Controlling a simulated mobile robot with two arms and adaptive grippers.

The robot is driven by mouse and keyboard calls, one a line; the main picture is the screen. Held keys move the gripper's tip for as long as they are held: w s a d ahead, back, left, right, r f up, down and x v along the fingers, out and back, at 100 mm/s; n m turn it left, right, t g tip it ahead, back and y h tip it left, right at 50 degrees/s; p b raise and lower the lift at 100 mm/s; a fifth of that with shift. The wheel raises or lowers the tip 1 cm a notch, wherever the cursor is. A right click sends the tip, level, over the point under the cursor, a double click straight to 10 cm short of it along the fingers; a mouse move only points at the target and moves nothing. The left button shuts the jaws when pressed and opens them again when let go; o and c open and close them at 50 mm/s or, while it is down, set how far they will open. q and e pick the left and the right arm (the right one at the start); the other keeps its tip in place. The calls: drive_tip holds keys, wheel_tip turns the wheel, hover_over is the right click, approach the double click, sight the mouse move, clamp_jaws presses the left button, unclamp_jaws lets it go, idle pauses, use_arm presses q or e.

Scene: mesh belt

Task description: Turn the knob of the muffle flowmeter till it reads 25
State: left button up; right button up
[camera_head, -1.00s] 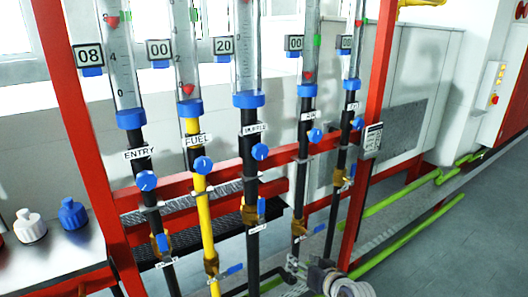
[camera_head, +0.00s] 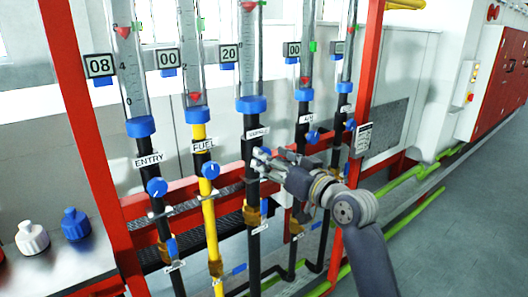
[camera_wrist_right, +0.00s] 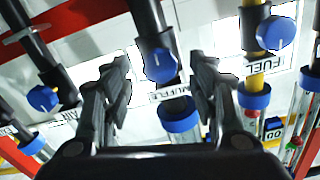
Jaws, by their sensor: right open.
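The muffle flowmeter (camera_head: 248,50) is the middle tube, with a blue collar and a display (camera_head: 229,54) reading 20. In the right wrist view its blue knob (camera_wrist_right: 160,65) shows upside down above the MUFFLE label (camera_wrist_right: 172,93), between my spread fingers. My right gripper (camera_head: 263,160) is open, with its fingertips at the muffle pipe just below the label; in the head view it hides the knob. In the right wrist view the gripper (camera_wrist_right: 162,62) has gaps on both sides of the knob, and contact does not show. My left gripper is out of view.
The ENTRY knob (camera_head: 157,187) and FUEL knob (camera_head: 210,170) are to the left, and the air knob (camera_head: 312,137) is close on the right. Red frame posts (camera_head: 83,130) flank the pipes. White and blue bottles (camera_head: 76,224) stand at the lower left.

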drive_tip(key=shift+x, duration=1.85)
drive_tip(key=c, duration=1.1)
